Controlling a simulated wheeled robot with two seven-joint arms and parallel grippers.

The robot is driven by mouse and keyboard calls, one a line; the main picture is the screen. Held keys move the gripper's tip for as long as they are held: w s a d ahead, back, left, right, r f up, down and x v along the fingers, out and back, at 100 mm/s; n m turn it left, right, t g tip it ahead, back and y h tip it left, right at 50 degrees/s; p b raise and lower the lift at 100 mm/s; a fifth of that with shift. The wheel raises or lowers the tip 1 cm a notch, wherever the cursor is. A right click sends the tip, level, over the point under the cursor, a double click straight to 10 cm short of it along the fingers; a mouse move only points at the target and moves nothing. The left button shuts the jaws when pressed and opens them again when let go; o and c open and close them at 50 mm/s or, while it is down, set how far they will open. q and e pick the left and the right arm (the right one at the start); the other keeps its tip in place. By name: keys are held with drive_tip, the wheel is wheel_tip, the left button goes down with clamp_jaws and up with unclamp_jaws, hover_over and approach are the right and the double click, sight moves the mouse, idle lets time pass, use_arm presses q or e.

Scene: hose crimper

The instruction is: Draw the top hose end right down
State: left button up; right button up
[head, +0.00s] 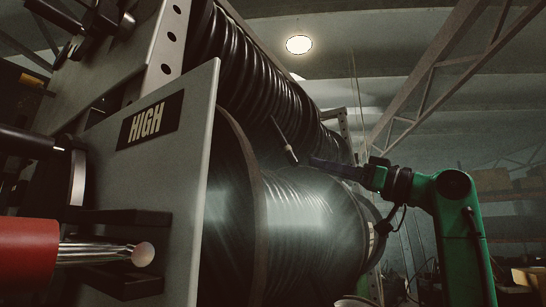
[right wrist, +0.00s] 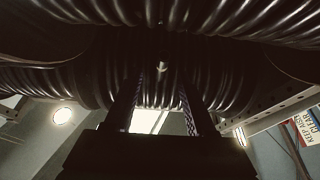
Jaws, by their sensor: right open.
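The top hose is black and ribbed, wound on the upper reel (head: 240,75) in the head view. Its dark free end (head: 283,138) hangs down at a slant in front of the coils, with a paler tip. My right gripper (head: 312,161) reaches in from the right, close beside that tip. In the right wrist view my right gripper (right wrist: 162,80) is open, its two dark fingers apart. A small bright tip (right wrist: 162,67) shows between them against the ribbed coils; I cannot tell whether it touches a finger. My left gripper is not in view.
A lower reel (head: 310,225) of smooth, pale-sheened hose sits just below my right gripper. A grey plate marked HIGH (head: 150,125) stands at the left. A red cylinder (head: 28,252) with a metal rod is at the lower left.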

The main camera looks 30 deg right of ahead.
sight(289, 148)
drive_tip(key=w+a+r+p, duration=0.1)
drive_tip(key=r+p, duration=0.1)
drive_tip(key=w+a+r+p, duration=0.1)
drive_tip(key=w+p, duration=0.1)
drive_tip(key=w+a+r+p, duration=0.2)
drive_tip(key=shift+w+r, duration=0.2)
drive_tip(key=shift+r, duration=0.15)
drive_tip(key=shift+w+a+p, duration=0.2)
drive_tip(key=shift+w+a, duration=0.1)
drive_tip(key=shift+w, duration=0.25)
drive_tip(key=shift+w+a+p, duration=0.2)
drive_tip(key=shift+w+a, duration=0.1)
drive_tip(key=shift+w, duration=0.2)
drive_tip(key=shift+w+a+f, duration=0.1)
drive_tip(key=shift+w, duration=0.35)
drive_tip(key=shift+s, duration=0.25)
drive_tip(key=shift+s+d+t, duration=0.3)
drive_tip(key=shift+s, duration=0.15)
drive_tip(key=c, duration=0.4)
clamp_jaws()
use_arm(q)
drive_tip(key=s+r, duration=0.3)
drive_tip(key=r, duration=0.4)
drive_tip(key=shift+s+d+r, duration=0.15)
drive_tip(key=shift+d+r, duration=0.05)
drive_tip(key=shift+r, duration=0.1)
